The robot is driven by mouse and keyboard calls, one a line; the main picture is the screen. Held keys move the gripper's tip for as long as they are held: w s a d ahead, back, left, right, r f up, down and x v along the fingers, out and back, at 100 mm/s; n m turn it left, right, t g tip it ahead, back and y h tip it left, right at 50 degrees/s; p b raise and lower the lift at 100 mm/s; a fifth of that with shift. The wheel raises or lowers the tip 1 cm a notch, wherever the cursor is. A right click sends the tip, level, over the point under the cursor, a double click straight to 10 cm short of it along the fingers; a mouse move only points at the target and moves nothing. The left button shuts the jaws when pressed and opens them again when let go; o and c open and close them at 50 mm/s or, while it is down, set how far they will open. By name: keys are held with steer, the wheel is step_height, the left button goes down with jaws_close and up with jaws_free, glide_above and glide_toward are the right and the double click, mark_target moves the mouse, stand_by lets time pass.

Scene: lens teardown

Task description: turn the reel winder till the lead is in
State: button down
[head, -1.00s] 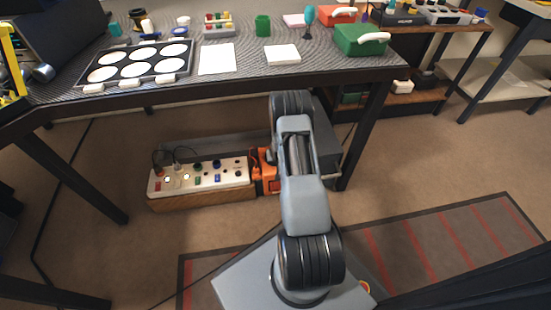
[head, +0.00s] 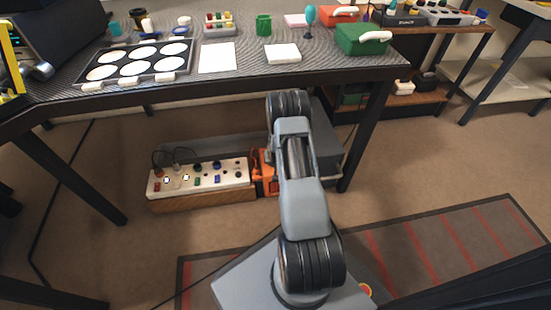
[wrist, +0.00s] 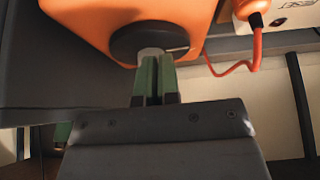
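The reel winder is the orange box in the wrist view (wrist: 90,15), with a round black hub (wrist: 130,42) and a small grey knob (wrist: 151,51) on it. My gripper (wrist: 155,62) has its two green fingers close together at the knob, which sits between their tips. An orange lead (wrist: 235,68) runs from the winder's right side up to an orange plug (wrist: 250,8) by a pale panel. In the head view the orange winder (head: 261,186) stands under the table at the right end of the power strip, partly hidden by my arm. My gripper is hidden there.
The white-topped power strip (head: 200,178) holds several plugs and switches. The table (head: 225,83) above carries a lens tray (head: 185,76), papers and a green box (head: 362,40). A table leg (head: 362,140) stands right of my arm. Carpet is clear in front of the strip.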

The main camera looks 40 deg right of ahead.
steer(key=shift+f, duration=0.25)
steer(key=shift+s+a, duration=0.2)
steer(key=shift+s, duration=0.05)
step_height(320, 180, up, 6)
steer(key=p, duration=0.4)
steer(key=shift+r, duration=0.1)
